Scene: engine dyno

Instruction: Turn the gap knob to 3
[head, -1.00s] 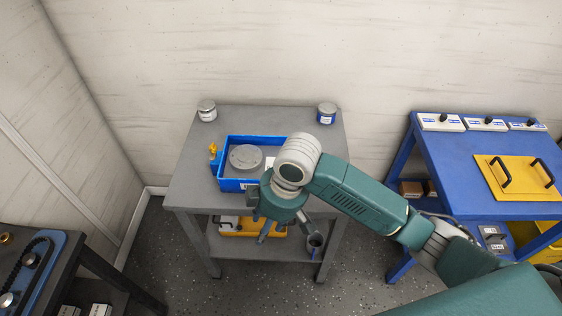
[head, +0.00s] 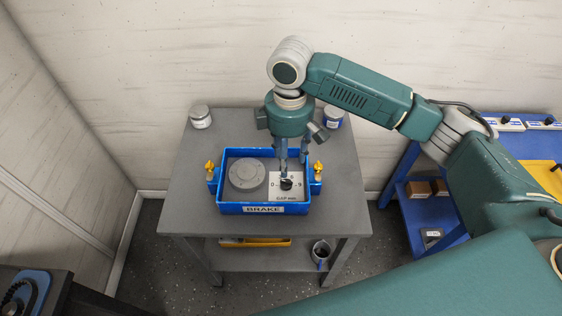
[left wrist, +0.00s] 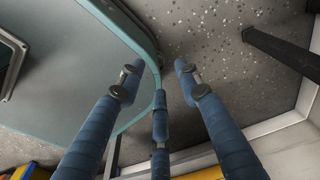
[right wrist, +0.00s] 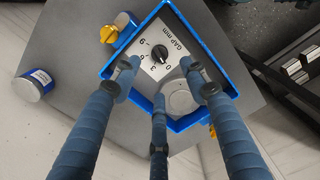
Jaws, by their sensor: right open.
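The gap knob (head: 286,184) is a small black knob on a white dial plate (head: 283,196) marked "GAP mm", inside the blue BRAKE tray (head: 262,209). In the right wrist view the knob (right wrist: 160,54) sits on the plate among the figures 0, 3, 6 and 9; I cannot surely read its pointer. My right gripper (head: 292,164) points down just above the knob, fingers apart. Its spread fingers (right wrist: 160,78) frame the dial area in the right wrist view; contact is not clear. My left gripper (left wrist: 159,82) is open and empty in its own view.
A round grey disc (head: 247,174) lies beside the dial in the tray. Yellow fittings (head: 318,170) stand at the tray's sides. A grey jar (head: 200,117) and a blue-labelled can (head: 333,117) stand at the back of the grey table (head: 190,210). The tabletop's left side is clear.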

